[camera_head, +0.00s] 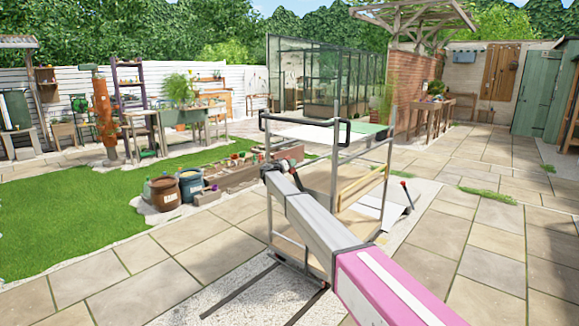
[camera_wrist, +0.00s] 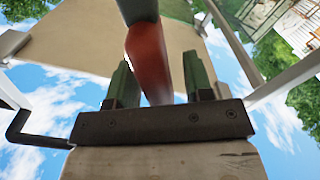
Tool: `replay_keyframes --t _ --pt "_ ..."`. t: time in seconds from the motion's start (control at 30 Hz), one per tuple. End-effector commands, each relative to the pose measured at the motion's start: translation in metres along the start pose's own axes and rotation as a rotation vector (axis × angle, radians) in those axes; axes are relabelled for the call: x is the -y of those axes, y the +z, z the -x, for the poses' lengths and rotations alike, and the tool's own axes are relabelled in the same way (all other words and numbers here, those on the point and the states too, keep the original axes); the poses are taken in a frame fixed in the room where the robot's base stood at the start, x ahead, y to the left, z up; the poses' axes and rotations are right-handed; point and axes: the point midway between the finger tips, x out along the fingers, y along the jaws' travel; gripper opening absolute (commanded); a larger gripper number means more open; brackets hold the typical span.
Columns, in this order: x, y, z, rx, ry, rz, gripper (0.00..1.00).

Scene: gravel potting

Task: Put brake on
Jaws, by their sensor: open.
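My gripper (camera_head: 273,170) is at the cart's left side in the head view, beyond my white and pink arm. In the wrist view my gripper (camera_wrist: 156,62) is open, with one dark green finger on each side of a red lever grip (camera_wrist: 147,55). The grip runs up into a dark shaft. I cannot tell whether a finger touches it. A second lever with a red tip (camera_head: 404,184) shows at the cart's right side.
Two barrels (camera_head: 190,184) and wooden planters stand behind left, beside the lawn (camera_head: 70,225). A glass greenhouse (camera_head: 320,75) stands behind. Paving at right is open.

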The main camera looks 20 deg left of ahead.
Motion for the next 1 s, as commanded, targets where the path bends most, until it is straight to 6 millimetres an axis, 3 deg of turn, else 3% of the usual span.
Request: replay_keyframes --t 0.07,0.2,0.23,0.47,0.67,1.0 --pt "0.0 0.0 0.0 0.0 0.0 0.0 0.47" --pt "0.0 0.0 0.0 0.0 0.0 0.0 0.04" --pt "0.0 0.0 0.0 0.0 0.0 0.0 0.0" --pt "-0.002 0.0 0.0 0.0 0.0 -0.007 0.0" --pt "-0.017 0.001 0.001 0.0 0.001 -0.064 0.0" --pt "-0.077 0.013 0.002 0.0 0.002 -0.319 0.0"
